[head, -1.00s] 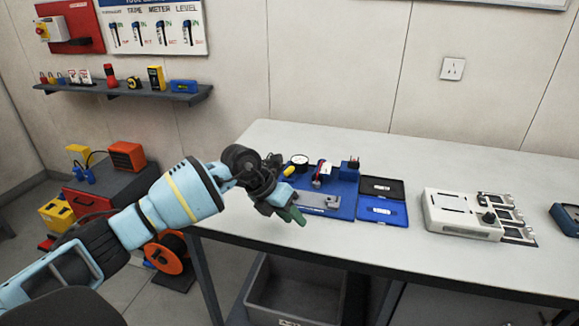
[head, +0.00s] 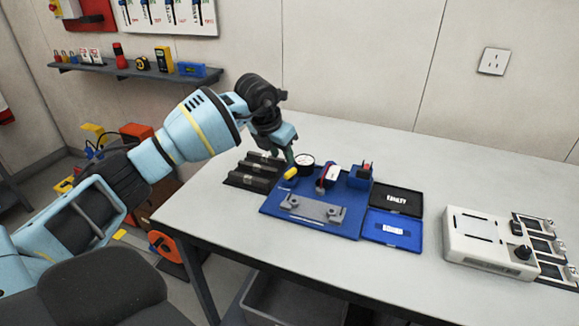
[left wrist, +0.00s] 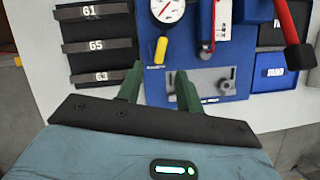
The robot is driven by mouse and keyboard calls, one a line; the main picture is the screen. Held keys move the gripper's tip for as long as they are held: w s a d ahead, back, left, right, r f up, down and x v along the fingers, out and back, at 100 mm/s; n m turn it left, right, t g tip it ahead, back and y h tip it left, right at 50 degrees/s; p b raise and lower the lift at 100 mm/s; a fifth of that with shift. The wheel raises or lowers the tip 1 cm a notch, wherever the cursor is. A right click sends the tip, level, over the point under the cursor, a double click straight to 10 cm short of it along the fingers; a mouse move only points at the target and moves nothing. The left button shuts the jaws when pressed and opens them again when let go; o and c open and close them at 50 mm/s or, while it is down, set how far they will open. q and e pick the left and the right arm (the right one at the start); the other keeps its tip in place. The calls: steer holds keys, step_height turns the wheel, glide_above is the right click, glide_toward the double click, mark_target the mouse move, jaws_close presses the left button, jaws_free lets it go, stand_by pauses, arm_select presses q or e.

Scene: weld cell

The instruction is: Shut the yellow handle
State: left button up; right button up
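The yellow handle (head: 291,173) is short and stubby and lies beside the round white dial gauge (head: 304,161), at the blue board's (head: 268,204) left back part. In the left wrist view the yellow handle (left wrist: 161,50) points down from below the dial (left wrist: 168,8), ahead of my fingers. My left gripper (head: 287,154) hangs over the left back of the board, close to the handle. Its green fingers (left wrist: 157,85) are apart with nothing between them. I cannot tell any contact with the handle. My right gripper is in neither view.
A grey bracket (head: 312,209) lies on the board's front. A black rack (head: 254,170) with numbered slots stands left of the board. An open case (head: 392,232) and a white device (head: 480,240) are farther right.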

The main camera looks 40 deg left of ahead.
mark_target(290, 171)
arm_select(q)
steer(key=x, duration=0.7)
steer(key=shift+w+f, duration=0.1)
steer(key=shift+f, duration=0.05)
jaws_close()
